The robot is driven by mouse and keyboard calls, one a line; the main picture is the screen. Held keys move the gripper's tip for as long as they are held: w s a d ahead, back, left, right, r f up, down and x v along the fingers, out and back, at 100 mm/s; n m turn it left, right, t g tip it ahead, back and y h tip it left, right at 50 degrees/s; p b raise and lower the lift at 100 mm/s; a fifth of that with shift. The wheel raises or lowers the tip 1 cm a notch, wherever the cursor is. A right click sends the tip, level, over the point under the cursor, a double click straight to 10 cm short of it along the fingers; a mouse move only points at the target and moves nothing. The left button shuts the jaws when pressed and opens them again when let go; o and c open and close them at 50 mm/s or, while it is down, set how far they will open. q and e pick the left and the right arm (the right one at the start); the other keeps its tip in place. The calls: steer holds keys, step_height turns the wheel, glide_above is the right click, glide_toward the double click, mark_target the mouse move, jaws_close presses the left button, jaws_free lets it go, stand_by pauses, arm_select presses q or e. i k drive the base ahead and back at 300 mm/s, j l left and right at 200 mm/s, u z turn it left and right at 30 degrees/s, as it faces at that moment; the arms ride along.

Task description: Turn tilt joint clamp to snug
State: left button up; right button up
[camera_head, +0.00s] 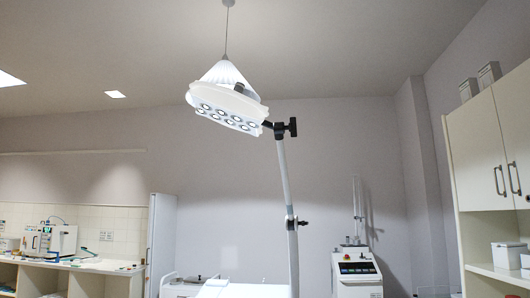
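A white lamp head (228,107) with several round lights on its underside is held at the top of a grey jointed arm (284,170). A black joint with a T-shaped knob (293,127) sits where the lamp head meets the top of the arm; it looks like the tilt joint clamp. A second, smaller dark knob (303,223) sits at a lower joint of the arm. How tight either knob is cannot be told. Neither of my grippers shows in this view.
A white surface (245,290) lies at the bottom centre below the arm. A white machine with a dark panel (357,268) stands to the right. Cabinets (490,150) line the right wall, and a counter (75,263) runs along the left. A pendant lamp (226,73) hangs behind the lamp head.

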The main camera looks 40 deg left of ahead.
mark_target(293, 128)
steer(key=i+l+u, duration=0.1)
steer(key=u, duration=0.3)
steer(key=i+l+u, duration=0.15)
steer(key=u, duration=0.2)
steer(key=i+l+u, duration=0.2)
steer(key=u, duration=0.2)
steer(key=i+l+u, duration=0.2)
steer(key=u, duration=0.15)
steer(key=i+l+u, duration=0.25)
steer(key=l, duration=0.15)
steer(key=k+j, duration=0.05)
steer(key=k, duration=0.05)
